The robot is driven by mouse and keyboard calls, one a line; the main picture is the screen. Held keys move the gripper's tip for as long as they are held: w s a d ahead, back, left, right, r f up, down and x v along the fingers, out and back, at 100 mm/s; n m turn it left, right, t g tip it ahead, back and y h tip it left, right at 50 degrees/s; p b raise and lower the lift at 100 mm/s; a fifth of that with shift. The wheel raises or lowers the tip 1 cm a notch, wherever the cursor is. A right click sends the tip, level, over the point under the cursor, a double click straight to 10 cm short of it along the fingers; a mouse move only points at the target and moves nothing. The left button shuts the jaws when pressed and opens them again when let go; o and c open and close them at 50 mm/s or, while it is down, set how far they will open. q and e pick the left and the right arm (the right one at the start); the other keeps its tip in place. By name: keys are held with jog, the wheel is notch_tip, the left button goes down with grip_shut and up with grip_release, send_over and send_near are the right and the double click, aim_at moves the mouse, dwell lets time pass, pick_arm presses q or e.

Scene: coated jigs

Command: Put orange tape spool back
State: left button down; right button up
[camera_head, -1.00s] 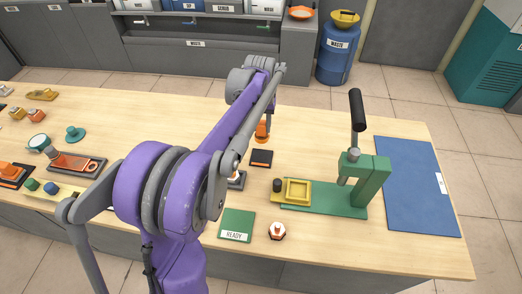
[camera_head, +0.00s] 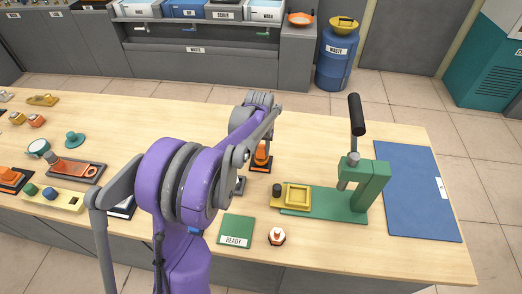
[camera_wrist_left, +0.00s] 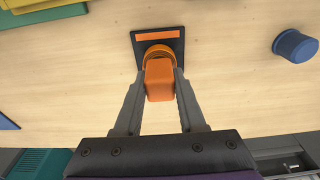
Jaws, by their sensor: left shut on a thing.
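The orange tape spool (camera_head: 261,153) is over a dark square pad (camera_head: 253,169) left of the green press in the head view. In the left wrist view the spool (camera_wrist_left: 158,84) shows a blocky near part and a round part. The round part overlaps the dark pad (camera_wrist_left: 174,49), which bears an orange strip. Whether the spool touches the pad or is just above it, I cannot tell. My left gripper (camera_wrist_left: 160,74) is shut on the spool's blocky part, one finger on each side. In the head view my purple arm hides much of this gripper. My right gripper is not in view.
A green press (camera_head: 370,185) with a tall lever and yellow tray stands at right, beside a blue mat (camera_head: 415,190). A green READY mat (camera_head: 236,231) and a small white-orange object (camera_head: 277,236) are in front. Several coloured jigs lie at left.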

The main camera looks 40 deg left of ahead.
aim_at(261, 162)
pick_arm(q)
jog(key=shift+f, duration=0.3)
jog(key=shift+f, duration=0.3)
jog(key=c, duration=0.5)
grip_release()
notch_tip(261, 162, up, 11)
jog(key=s+d, duration=0.1)
jog(key=s, duration=0.1)
jog(key=s+d+f+m+t, duration=0.1)
jog(key=s+d+m, duration=0.1)
jog(key=s+d, duration=0.4)
jog(key=s+d+f+m+t, duration=0.1)
jog(key=s+d+f, duration=0.1)
jog(key=s+d, duration=0.4)
jog(key=s+d+f+m+t, duration=0.2)
jog(key=s+d, duration=0.5)
jog(key=shift+d+f+m+h, duration=0.2)
jog(key=shift+d+m+h, duration=0.05)
jog(key=shift+m+h, duration=0.05)
jog(key=shift+s+d+p, duration=0.15)
jog(key=shift+p, duration=0.15)
